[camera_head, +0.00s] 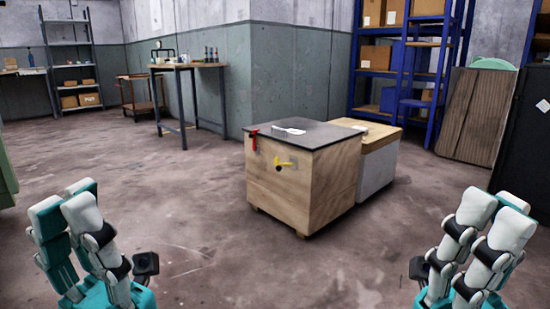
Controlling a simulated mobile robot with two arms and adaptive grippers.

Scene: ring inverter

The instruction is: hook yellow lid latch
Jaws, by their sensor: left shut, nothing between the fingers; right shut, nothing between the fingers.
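The yellow lid latch (285,163) is on the front face of a wooden box (300,195), just under the dark lid (310,136). The lid lies flat and looks closed. The latch is small, and I cannot tell whether it is hooked. A red part (253,140) hangs at the lid's left corner. My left gripper (72,205) is at the lower left, shut and empty. My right gripper (495,215) is at the lower right, shut and empty. Both are well apart from the box.
A light box with a wooden top (378,165) stands right beside the wooden box. A white object (288,130) lies on the lid. A tall table (186,67) and blue shelving (400,60) stand behind. The floor before the box is clear.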

